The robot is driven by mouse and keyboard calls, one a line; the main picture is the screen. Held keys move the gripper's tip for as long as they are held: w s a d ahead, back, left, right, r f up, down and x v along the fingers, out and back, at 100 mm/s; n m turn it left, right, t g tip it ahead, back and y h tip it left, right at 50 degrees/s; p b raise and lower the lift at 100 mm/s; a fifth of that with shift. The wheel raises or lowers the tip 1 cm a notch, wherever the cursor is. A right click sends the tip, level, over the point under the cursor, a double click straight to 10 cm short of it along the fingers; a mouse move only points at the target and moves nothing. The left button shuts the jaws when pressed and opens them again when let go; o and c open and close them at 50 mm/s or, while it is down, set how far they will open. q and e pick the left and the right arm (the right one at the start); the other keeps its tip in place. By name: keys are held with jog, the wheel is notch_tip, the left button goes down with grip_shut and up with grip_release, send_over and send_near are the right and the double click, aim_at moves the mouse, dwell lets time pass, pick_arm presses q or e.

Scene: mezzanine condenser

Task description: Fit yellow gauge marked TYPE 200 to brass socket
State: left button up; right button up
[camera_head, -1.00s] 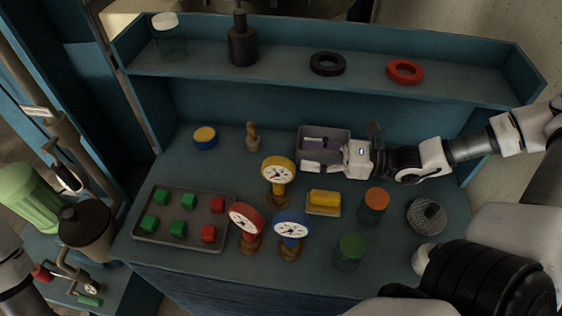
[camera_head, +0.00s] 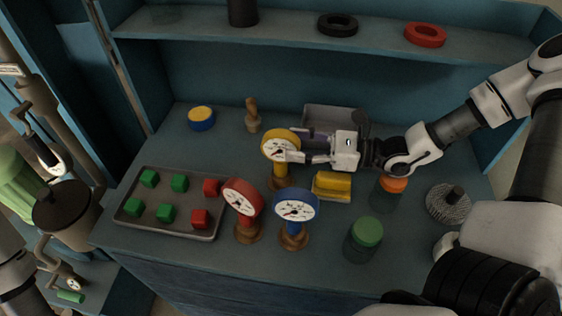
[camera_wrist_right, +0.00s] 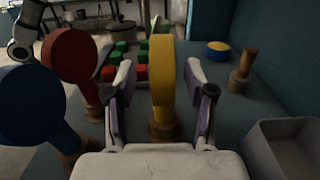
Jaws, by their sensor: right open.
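The yellow gauge (camera_head: 281,146) has a round white dial and stands upright in a brown foot on the blue bench; its TYPE 200 marking is too small to read. My right gripper (camera_head: 297,146) is open and beside the gauge in the head view. In the right wrist view its fingers (camera_wrist_right: 160,85) stand on either side of the edge-on yellow gauge (camera_wrist_right: 162,75), with gaps visible. A red gauge (camera_head: 242,197) and a blue gauge (camera_head: 296,205) stand nearer the bench front. I cannot identify the brass socket. My left gripper is not in view.
A grey tray (camera_head: 150,222) with green and red blocks lies left. A yellow block (camera_head: 332,186), a green-lidded jar (camera_head: 365,236) and an orange-lidded jar (camera_head: 390,188) stand right. A grey bin (camera_head: 327,112) is behind my gripper. Pipework (camera_head: 50,255) is at far left.

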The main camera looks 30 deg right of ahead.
aim_at(281, 142)
jog(key=x, duration=0.4)
jog(key=shift+w, duration=0.1)
jog(key=shift+d, duration=0.2)
jog(key=shift+c, duration=0.7)
jog(key=shift+a, duration=0.1)
grip_shut()
